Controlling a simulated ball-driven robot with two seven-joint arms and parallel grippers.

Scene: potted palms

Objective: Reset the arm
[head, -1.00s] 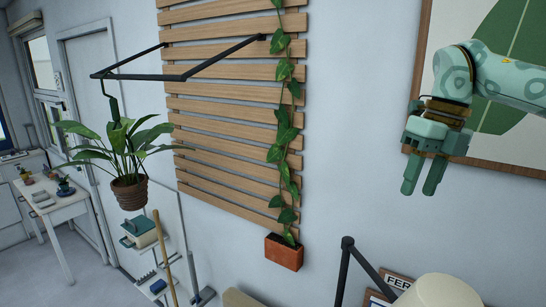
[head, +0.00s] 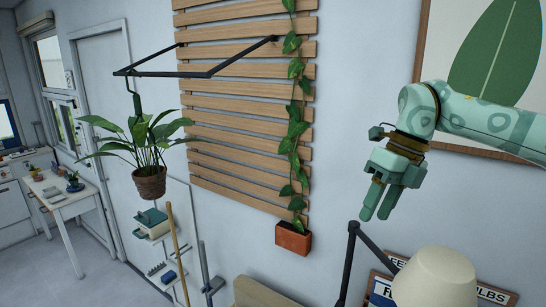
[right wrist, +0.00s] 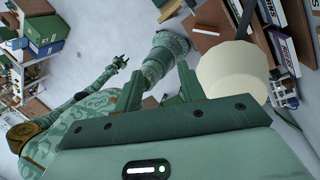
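My right arm comes in from the right in the head view. Its gripper (head: 377,215) hangs in the air in front of the white wall, pointing down and slightly left. Its two fingers are apart with nothing between them. In the right wrist view the two fingers of this gripper (right wrist: 161,88) also stand apart and empty. A small, distant gripper (right wrist: 120,62) in the right wrist view looks like my left one; it is too small to tell whether it is open. My left arm does not show in the head view.
A lamp with a cream shade (head: 436,282) stands below my right gripper; its shade (right wrist: 233,70) is near the fingers in the wrist view. A framed leaf picture (head: 433,60) hangs behind the arm. A potted plant (head: 150,183) hangs left of a slatted trellis (head: 235,150).

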